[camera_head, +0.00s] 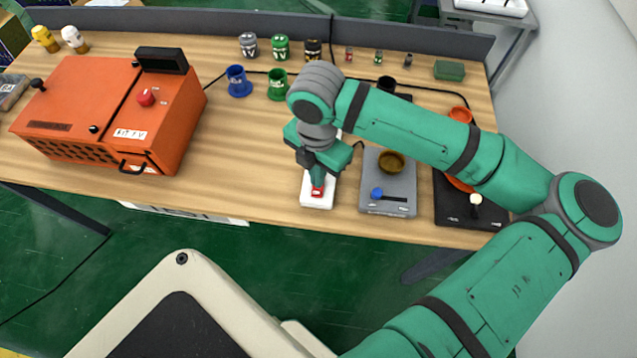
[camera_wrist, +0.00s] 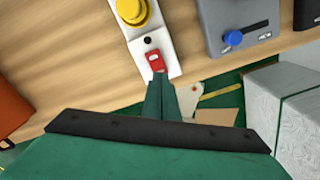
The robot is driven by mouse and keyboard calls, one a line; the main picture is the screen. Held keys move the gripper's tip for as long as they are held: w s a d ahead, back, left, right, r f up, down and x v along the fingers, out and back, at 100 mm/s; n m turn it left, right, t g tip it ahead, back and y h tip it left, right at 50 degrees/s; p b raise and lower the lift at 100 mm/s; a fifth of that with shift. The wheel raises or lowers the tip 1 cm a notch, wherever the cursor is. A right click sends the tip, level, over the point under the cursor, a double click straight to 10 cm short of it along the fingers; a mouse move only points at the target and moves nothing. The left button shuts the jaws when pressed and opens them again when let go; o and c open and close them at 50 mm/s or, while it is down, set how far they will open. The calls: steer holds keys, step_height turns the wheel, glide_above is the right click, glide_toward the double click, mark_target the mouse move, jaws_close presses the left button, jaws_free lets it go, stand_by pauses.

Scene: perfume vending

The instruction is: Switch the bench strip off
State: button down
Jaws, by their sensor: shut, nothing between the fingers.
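The bench strip (camera_head: 316,204) is a white block at the front edge of the wooden bench. It also shows in the wrist view (camera_wrist: 168,43). Its red rocker switch (camera_wrist: 155,60) is near the strip's front end, and it shows partly in the head view (camera_head: 317,191). A yellow round piece (camera_wrist: 131,10) sits farther back on the strip in the wrist view. My gripper (camera_head: 316,184) points down with its fingers shut and empty. In the wrist view its fingertips (camera_wrist: 159,79) are at the switch's near end. I cannot tell whether they touch it or which way the rocker is tipped.
A grey device (camera_head: 388,203) with a blue knob stands right of the strip, and a black one (camera_head: 457,208) beyond it. An orange box (camera_head: 104,110) stands at left. Blue (camera_head: 238,82) and green (camera_head: 278,85) cups stand behind. The bench left of the strip is clear.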

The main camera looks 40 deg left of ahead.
mark_target(317, 191)
steer(key=shift+r, duration=1.7)
